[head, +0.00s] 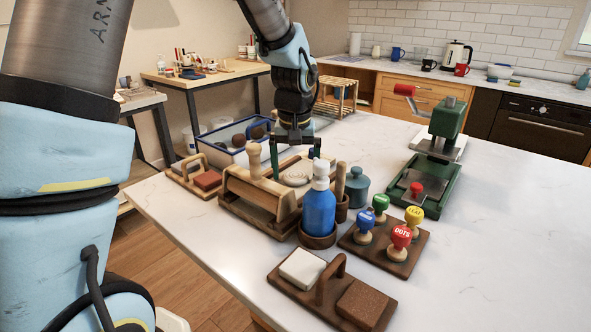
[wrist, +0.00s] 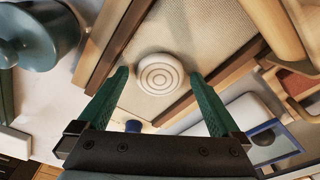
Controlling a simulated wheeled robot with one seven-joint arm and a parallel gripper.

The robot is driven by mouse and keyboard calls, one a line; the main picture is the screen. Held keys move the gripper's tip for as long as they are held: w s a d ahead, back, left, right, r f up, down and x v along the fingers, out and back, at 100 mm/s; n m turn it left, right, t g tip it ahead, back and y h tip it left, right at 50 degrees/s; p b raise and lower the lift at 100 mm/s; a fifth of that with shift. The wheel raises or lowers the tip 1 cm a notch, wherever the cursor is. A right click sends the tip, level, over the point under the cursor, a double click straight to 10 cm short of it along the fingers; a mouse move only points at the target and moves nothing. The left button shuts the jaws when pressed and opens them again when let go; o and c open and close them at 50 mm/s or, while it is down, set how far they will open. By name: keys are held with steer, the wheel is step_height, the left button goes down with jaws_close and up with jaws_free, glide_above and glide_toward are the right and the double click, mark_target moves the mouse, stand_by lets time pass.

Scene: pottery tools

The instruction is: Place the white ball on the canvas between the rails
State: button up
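The white ball shows as a round, flattened white piece with concentric rings on top (wrist: 159,74); it also shows in the head view (head: 295,178). It rests on the beige canvas (wrist: 195,30), between the wooden rails, one at left (wrist: 112,45) and one at right (wrist: 215,82) in the wrist view. My gripper (wrist: 160,88) is open and empty, pointing down over the canvas. Its green fingers are wide apart and clear of the white piece; they also show in the head view (head: 295,160).
A wooden roller (head: 262,192) lies at the front of the board. A blue bottle (head: 318,210), a teal jar (head: 357,187) and a stamp rack (head: 388,247) stand close on the right. A blue-rimmed tray (head: 215,140) is behind.

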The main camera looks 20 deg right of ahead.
mark_target(295, 179)
steer(key=shift+r, duration=0.1)
step_height(295, 179, up, 12)
steer(key=s+b, duration=0.1)
steer(key=shift+s+a, duration=0.15)
steer(key=shift+a, duration=0.2)
stand_by(0.4)
